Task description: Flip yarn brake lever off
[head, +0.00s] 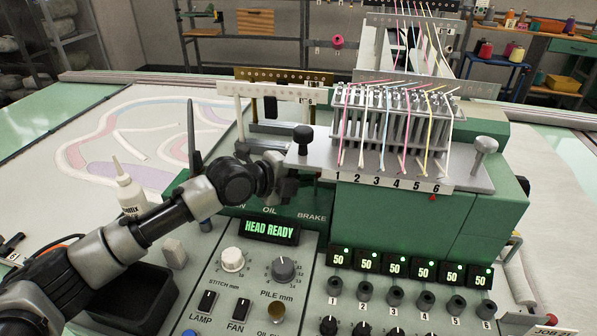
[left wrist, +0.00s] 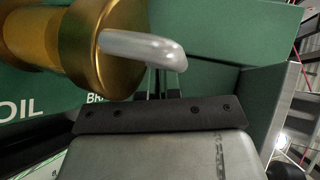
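A brass hub with a rounded silver bar (left wrist: 145,48), which looks like the yarn brake lever, fills the upper left of the left wrist view. The bar points right. The BRAKE label (head: 312,216) shows on the green panel in the head view, but my arm and gripper hide the lever there. My left gripper (head: 286,188) is under the left end of the silver plate, just above that label. In the left wrist view its narrow fingers (left wrist: 160,82) show behind the bar's tip; contact and finger gap are unclear. My right gripper is not in view.
The silver yarn plate (head: 315,158) with a black knob (head: 303,140) overhangs my left gripper. Colored yarns run over the guide rack (head: 390,118). The HEAD READY display (head: 270,228) is lit below. A white bottle (head: 130,195) and a black bin (head: 135,292) are near my forearm.

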